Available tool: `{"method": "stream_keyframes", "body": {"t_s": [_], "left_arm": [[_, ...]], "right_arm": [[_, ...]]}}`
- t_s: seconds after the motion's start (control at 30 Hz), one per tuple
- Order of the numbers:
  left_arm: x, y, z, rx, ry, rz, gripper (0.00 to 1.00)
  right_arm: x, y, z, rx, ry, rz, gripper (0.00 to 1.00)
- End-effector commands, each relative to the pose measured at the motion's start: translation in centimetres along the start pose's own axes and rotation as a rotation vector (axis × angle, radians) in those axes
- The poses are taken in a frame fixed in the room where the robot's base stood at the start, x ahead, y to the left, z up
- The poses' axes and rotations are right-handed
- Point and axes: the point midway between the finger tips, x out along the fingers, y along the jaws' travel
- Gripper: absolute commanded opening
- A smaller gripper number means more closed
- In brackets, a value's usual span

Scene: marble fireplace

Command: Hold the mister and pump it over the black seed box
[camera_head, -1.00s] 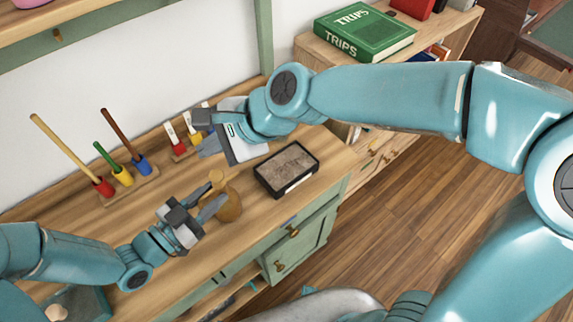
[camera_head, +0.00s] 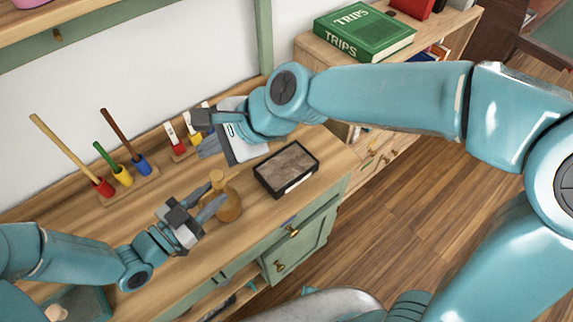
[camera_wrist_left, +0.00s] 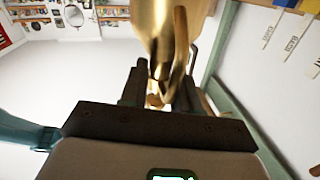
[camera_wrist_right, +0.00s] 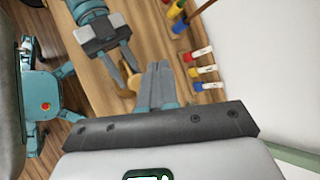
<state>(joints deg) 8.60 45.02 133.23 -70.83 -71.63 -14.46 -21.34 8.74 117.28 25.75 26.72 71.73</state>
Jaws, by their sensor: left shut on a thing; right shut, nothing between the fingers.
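The brass mister (camera_head: 229,205) is at the workbench's front, left of the black seed box (camera_head: 286,168), which holds brown soil. My left gripper (camera_head: 214,206) is shut on the mister from the left. In the left wrist view the mister's golden body (camera_wrist_left: 168,30) rises between the fingers. The head view does not clearly show whether its base touches the bench. My right gripper (camera_head: 207,132) is shut and empty, above the bench behind the mister and box. In the right wrist view its closed fingers (camera_wrist_right: 158,85) partly cover the mister (camera_wrist_right: 125,100).
A wooden rack (camera_head: 128,188) with red, yellow and blue-ended tools stands at the back left. Small coloured labelled tools (camera_head: 171,134) stand beside my right gripper. A green book (camera_head: 365,32) lies on the right shelf. The bench's front edge is close to the mister.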

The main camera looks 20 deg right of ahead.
Motion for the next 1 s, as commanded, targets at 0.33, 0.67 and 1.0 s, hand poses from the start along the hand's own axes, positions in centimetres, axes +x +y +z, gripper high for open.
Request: {"method": "stream_keyframes", "body": {"t_s": [0.33, 0.67, 1.0], "left_arm": [[0.0, -0.1, 0.2, 0.002, -0.005, -0.002, 0.0], [0.0, -0.1, 0.1, 0.002, -0.005, -0.002, 0.0], [0.0, -0.1, 0.2, 0.002, -0.004, -0.002, 0.0]], "right_arm": [[0.0, 0.0, 0.0, 0.0, 0.0, 0.0, 0.0], [-1.2, -0.7, 0.9, -0.006, -0.007, -0.012, 0.0], [-3.0, -1.5, 1.9, -0.006, -0.01, -0.02, 0.0]]}}
